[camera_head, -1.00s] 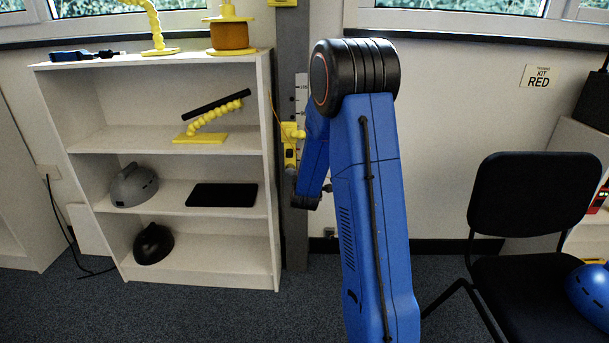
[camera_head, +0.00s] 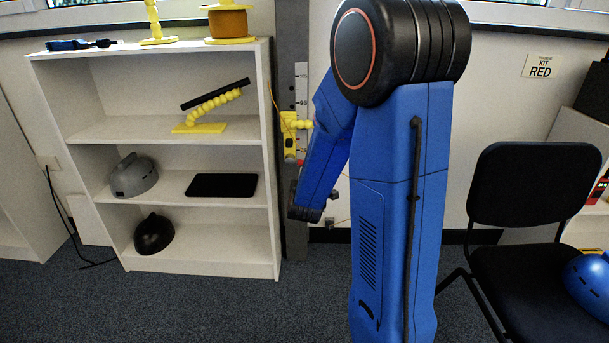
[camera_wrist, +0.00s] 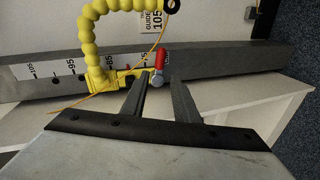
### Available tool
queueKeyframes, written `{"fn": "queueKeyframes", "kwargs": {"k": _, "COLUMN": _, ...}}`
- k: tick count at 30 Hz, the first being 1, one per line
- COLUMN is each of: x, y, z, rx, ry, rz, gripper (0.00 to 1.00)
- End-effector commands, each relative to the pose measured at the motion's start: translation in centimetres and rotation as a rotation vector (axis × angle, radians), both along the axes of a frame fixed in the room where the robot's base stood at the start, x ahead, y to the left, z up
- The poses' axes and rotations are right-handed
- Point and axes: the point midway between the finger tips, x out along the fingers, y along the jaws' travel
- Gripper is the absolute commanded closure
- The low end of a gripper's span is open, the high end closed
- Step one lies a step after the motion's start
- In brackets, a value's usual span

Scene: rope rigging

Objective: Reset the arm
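My gripper (camera_wrist: 160,88) is open and empty in the wrist view, its two dark fingers apart. The fingertips point at a red-handled part (camera_wrist: 160,58) on a yellow fixture (camera_wrist: 112,80) and are apart from it, as far as I can tell. The fixture sits on a grey post with a white scale and carries a yellow segmented arm (camera_wrist: 95,45). In the head view the fixture (camera_head: 289,136) is on the post (camera_head: 294,240) beside the shelf. My blue arm stands in front, and my gripper cannot be made out there.
A white shelf (camera_head: 270,210) on the left holds a grey helmet (camera_head: 134,176), a dark helmet (camera_head: 153,235), a black tablet (camera_head: 222,185) and a yellow stand (camera_head: 205,110). A black chair (camera_head: 530,190) with a blue helmet (camera_head: 588,285) stands on the right.

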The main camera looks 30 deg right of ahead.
Motion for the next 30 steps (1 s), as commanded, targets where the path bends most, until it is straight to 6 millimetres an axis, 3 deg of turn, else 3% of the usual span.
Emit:
{"fn": "queueKeyframes", "kwargs": {"k": 20, "x": -0.2, "y": 0.5, "z": 0.3, "rx": 0.025, "ry": -0.004, "rz": 0.008, "gripper": 0.73}}
{"fn": "queueKeyframes", "kwargs": {"k": 23, "x": -0.4, "y": 1.9, "z": 1.0, "rx": 0.097, "ry": -0.011, "rz": 0.03, "gripper": 0.73}}
{"fn": "queueKeyframes", "kwargs": {"k": 30, "x": -2.5, "y": 7.4, "z": 3.1, "rx": 0.401, "ry": 0.003, "rz": 0.096, "gripper": 0.73}}
